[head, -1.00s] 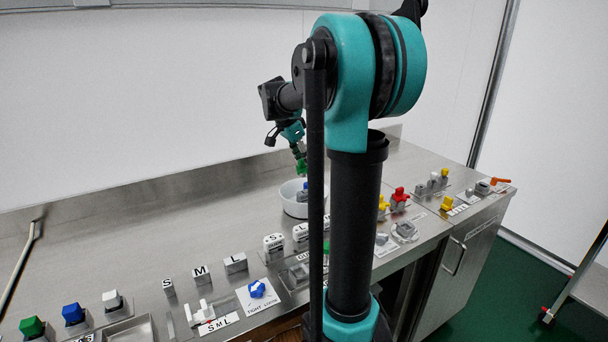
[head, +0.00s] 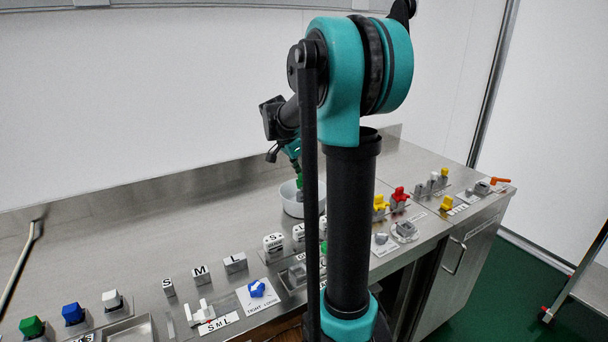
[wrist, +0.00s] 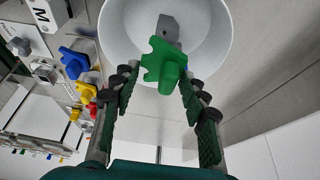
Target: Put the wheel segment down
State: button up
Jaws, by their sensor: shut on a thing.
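The wheel segment (wrist: 164,65) is a green notched piece with a flat grey part (wrist: 167,29) at its far end. My gripper (wrist: 158,84) is shut on the green part, with a finger on each side. The segment is over or inside a round white bowl (wrist: 115,42); I cannot tell whether it touches the bottom. In the head view my gripper (head: 297,176) points down at the bowl (head: 288,205), with the green piece just at its tip. A sliver of blue shows beside the right finger in the wrist view; most of it is hidden.
Labelled S, M and L blocks (head: 202,275), a blue knob (head: 257,289) and coloured push pieces (head: 73,314) line the counter's front. Red and yellow knobs (head: 398,193) stand to the right. The steel counter (head: 140,225) left of the bowl is clear. My arm hides part of the counter.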

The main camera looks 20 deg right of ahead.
jog(key=shift+f, duration=0.2)
jog(key=o, duration=1.4)
jog(key=shift+r, duration=0.1)
jog(key=shift+r, duration=0.25)
jog(key=v, duration=1.2)
jog(key=shift+r, duration=0.3)
jog(key=shift+s+d, duration=0.1)
jog(key=shift+s, duration=0.05)
